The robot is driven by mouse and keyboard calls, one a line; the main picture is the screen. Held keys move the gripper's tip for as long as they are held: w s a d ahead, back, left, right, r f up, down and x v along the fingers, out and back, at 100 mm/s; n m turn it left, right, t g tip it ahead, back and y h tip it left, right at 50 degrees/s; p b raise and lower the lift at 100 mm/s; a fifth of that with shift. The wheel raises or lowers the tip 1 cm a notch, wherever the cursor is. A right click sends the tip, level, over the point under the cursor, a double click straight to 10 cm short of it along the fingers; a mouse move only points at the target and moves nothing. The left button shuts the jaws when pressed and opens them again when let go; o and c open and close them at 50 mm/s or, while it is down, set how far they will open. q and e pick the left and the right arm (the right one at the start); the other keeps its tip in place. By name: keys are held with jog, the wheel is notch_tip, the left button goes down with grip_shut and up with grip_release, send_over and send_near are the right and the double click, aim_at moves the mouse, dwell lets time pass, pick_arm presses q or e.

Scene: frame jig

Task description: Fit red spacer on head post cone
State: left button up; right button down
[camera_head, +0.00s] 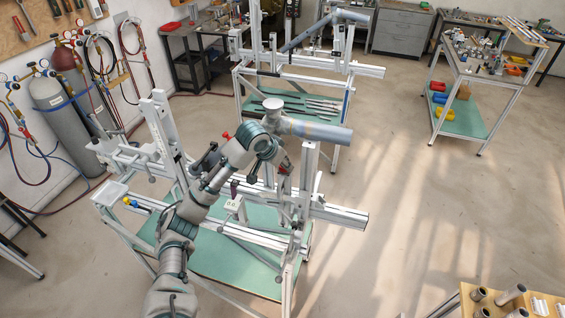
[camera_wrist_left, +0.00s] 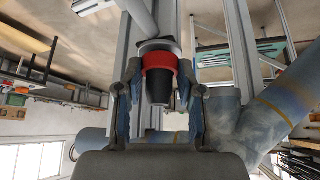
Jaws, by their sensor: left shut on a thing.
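The red spacer (camera_wrist_left: 160,62) is a short ring between the fingertips of my left gripper (camera_wrist_left: 160,72) in the left wrist view. The black head post cone (camera_wrist_left: 160,88) shows through it, with its narrow end toward my palm. The spacer appears to be around the cone's wider part, close to a grey collar (camera_wrist_left: 157,45); I cannot tell if it is fully seated. My left gripper is shut on the spacer. In the head view the left gripper (camera_head: 283,172) is beside the jig's upright, below a blue-grey tube, and the spacer is hard to make out there. My right gripper is not in view.
The blue-grey tube (camera_head: 322,133) lies close above the gripper. Aluminium jig rails (camera_head: 335,215) surround it over a green shelf (camera_head: 235,262). A second jig (camera_head: 300,70) stands behind, and a wooden bench with tubes (camera_head: 535,303) is at lower right.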

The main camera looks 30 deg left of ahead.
pick_arm(q)
jog(key=shift+f, duration=0.35)
jog(key=o, duration=0.9)
jog(key=shift+o, duration=0.2)
jog(key=v, duration=1.1)
jog(key=shift+s+r, duration=0.2)
jog(key=shift+r, duration=0.1)
jog(key=shift+s+f, duration=0.1)
